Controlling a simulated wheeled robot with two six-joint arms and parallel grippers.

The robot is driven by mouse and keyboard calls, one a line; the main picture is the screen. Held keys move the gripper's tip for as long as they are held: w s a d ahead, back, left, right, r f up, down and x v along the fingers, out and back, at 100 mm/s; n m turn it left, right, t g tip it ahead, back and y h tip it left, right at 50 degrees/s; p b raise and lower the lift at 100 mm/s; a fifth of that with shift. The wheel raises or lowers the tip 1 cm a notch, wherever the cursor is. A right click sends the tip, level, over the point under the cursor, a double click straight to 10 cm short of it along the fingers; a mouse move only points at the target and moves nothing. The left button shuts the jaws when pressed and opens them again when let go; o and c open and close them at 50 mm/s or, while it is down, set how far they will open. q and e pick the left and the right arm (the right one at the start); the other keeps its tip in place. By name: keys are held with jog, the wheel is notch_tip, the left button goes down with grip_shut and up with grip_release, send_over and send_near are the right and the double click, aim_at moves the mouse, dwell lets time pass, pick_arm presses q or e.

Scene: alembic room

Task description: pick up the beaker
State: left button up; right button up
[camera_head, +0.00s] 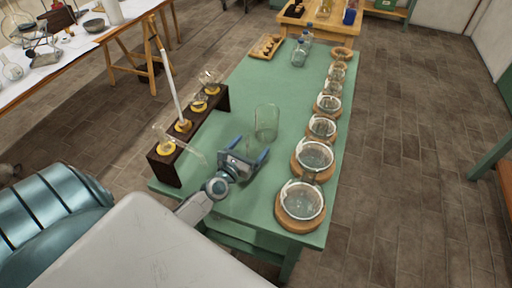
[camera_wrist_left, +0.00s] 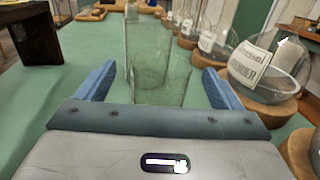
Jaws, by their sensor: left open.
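The beaker (camera_head: 267,122) is a clear, tall glass vessel standing upright on the green table (camera_head: 238,200). In the left wrist view the beaker (camera_wrist_left: 158,62) is straight ahead, between the lines of the two fingers. My left gripper (camera_head: 245,158) is open and empty, low over the table on the near side of the beaker. Its two blue fingers point toward the glass, and in the left wrist view the open gripper (camera_wrist_left: 158,85) spans wider than the beaker. I cannot tell whether the fingertips reach its sides. My right gripper is not in view.
A row of round glass flasks on wooden rings (camera_head: 300,222) lines the table's right edge. A dark wooden rack (camera_head: 165,168) with glassware stands on the left. Bottles (camera_head: 300,55) and a wooden tray (camera_head: 266,47) are at the far end. The table's middle beyond the beaker is clear.

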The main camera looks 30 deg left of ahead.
aim_at(261, 135)
pick_arm(q)
jog(key=shift+w+d+r, duration=0.1)
jog(key=shift+w, duration=0.45)
jog(key=w, duration=0.3)
jog(key=shift+w+f, duration=0.2)
jog(key=shift+w, duration=0.5)
jog(key=c, duration=1)
jog(key=shift+c, duration=0.4)
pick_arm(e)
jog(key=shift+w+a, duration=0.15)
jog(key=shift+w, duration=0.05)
pick_arm(q)
jog(key=shift+r, duration=0.1)
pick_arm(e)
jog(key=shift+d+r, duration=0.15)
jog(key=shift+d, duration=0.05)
